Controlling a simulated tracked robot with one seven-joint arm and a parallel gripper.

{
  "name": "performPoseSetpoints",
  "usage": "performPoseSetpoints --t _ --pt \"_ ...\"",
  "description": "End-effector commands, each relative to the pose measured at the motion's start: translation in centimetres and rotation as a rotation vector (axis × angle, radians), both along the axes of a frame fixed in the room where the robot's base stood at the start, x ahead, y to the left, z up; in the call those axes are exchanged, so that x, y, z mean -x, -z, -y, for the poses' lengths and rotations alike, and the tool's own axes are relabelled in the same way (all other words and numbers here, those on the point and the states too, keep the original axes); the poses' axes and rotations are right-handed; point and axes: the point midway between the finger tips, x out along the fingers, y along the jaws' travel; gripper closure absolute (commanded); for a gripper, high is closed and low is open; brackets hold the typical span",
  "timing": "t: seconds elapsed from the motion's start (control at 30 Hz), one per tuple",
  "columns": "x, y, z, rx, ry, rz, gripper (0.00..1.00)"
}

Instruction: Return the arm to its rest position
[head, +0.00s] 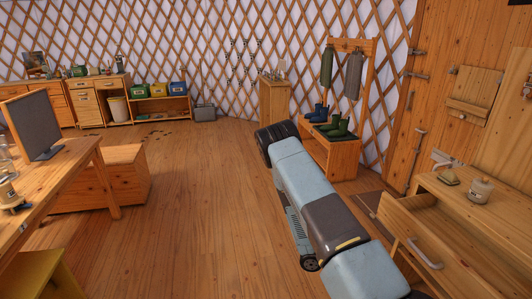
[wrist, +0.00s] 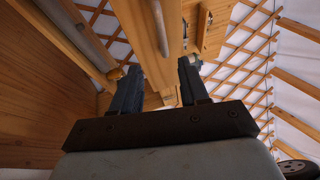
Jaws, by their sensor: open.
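My arm (head: 305,185) reaches up from the lower right of the head view and bends at a dark joint near the middle. My gripper (wrist: 161,72) shows in the wrist view with two dark fingers apart and nothing between them. It points up toward pale wooden furniture. In the head view my gripper cannot be made out; the arm hides that area.
A wooden drawer (head: 432,240) with a light handle (head: 425,254) stands pulled out at the right, close to my arm. A boot bench (head: 330,150) is beyond the arm. The middle floor (head: 190,210) is clear.

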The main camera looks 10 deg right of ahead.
Motion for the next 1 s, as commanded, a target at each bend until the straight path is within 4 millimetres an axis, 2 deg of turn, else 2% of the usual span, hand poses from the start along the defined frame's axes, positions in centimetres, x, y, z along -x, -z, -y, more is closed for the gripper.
performPoseSetpoints --t 0.17,0.53,1.0 --pt "-0.4 -2.0 -0.7 -0.015 0.038 0.116 0.56" --pt "-0.7 -8.7 -3.4 -0.059 0.199 0.55 0.56" --pt "0.0 -16.9 -7.1 -0.094 0.443 1.083 0.56"
